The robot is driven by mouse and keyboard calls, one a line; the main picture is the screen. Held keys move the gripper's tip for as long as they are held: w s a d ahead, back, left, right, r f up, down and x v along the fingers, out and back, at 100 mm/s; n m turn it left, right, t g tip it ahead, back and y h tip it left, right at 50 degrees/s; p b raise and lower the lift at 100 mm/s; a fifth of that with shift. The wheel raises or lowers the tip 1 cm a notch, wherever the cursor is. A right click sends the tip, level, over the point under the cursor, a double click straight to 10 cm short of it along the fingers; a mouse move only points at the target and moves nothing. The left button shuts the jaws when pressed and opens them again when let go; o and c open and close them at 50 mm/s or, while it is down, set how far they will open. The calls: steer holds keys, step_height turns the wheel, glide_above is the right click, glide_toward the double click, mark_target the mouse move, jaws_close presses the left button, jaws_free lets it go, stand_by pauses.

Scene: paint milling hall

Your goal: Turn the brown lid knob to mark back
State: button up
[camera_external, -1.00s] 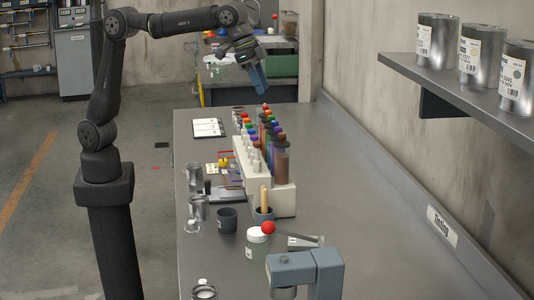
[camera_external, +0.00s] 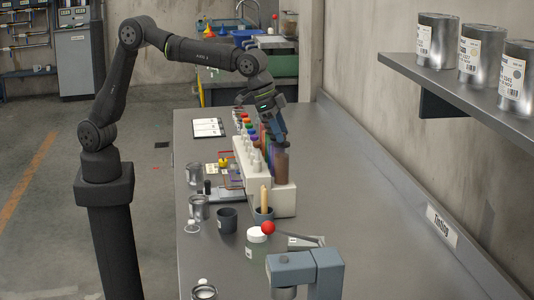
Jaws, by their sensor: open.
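A white rack (camera_external: 284,201) stands on the grey bench and holds a row of tall dark tubes with coloured lids. The fingers are open. I cannot tell whether they are around the brown lid or only beside it. No marks on the lid can be made out.
In front stand a dark cup (camera_external: 227,220), a white-lidded jar (camera_external: 257,236), a red ball (camera_external: 268,228) and a blue-grey device (camera_external: 305,270). A shelf with metal cans (camera_external: 482,62) overhangs at right.

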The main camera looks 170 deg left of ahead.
jaws_close()
steer(key=shift+n+g, duration=0.3)
steer(key=shift+n, duration=0.5)
jaws_free()
steer(key=v, duration=1.7)
steer(key=shift+d, duration=0.2)
